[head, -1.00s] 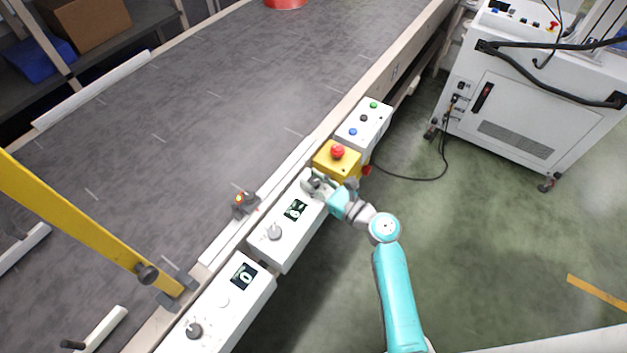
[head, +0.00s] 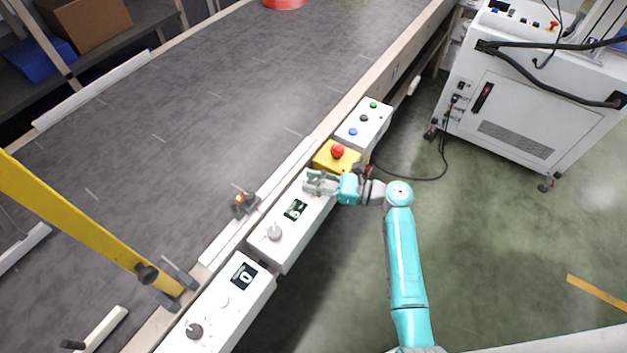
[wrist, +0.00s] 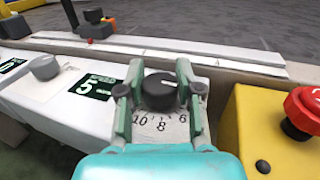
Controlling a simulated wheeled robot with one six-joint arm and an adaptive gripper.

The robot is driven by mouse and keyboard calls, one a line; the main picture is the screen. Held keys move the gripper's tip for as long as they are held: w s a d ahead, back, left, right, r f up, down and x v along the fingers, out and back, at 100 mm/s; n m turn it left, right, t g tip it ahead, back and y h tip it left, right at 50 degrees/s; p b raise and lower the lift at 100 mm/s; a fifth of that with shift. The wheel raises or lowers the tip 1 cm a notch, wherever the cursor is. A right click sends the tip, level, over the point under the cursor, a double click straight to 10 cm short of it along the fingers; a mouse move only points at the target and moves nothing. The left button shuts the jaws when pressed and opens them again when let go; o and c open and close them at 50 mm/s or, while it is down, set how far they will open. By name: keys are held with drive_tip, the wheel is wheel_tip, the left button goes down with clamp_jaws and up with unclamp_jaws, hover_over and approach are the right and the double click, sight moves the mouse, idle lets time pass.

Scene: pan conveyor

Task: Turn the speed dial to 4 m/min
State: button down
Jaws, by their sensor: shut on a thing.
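The speed dial (wrist: 160,92) is a dark round knob with a pale pointer mark, on a white panel with a printed scale; 10, 8 and 6 show on its near side. My gripper (wrist: 160,86) is shut on it, one finger on each side in the wrist view. In the head view my gripper (head: 318,183) covers the dial at the far end of the white control box (head: 290,245). The display (wrist: 97,87) beside the dial shows a large 5; the small text above it is hard to read.
A yellow box (head: 323,161) with a red mushroom button (head: 337,152) stands close beside my gripper. A lighter grey knob (head: 274,232) is on the same control box. A second box (head: 250,300) lies nearer. The conveyor belt (head: 230,100) runs behind.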

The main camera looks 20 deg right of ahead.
drive_tip(key=shift+n+g+y, duration=0.5)
drive_tip(key=shift+n+g, duration=0.1)
drive_tip(key=shift+g, duration=0.2)
drive_tip(key=c, duration=0.7)
unclamp_jaws()
drive_tip(key=shift+c, duration=0.2)
drive_tip(key=shift+d, duration=0.1)
drive_tip(key=v, duration=1.2)
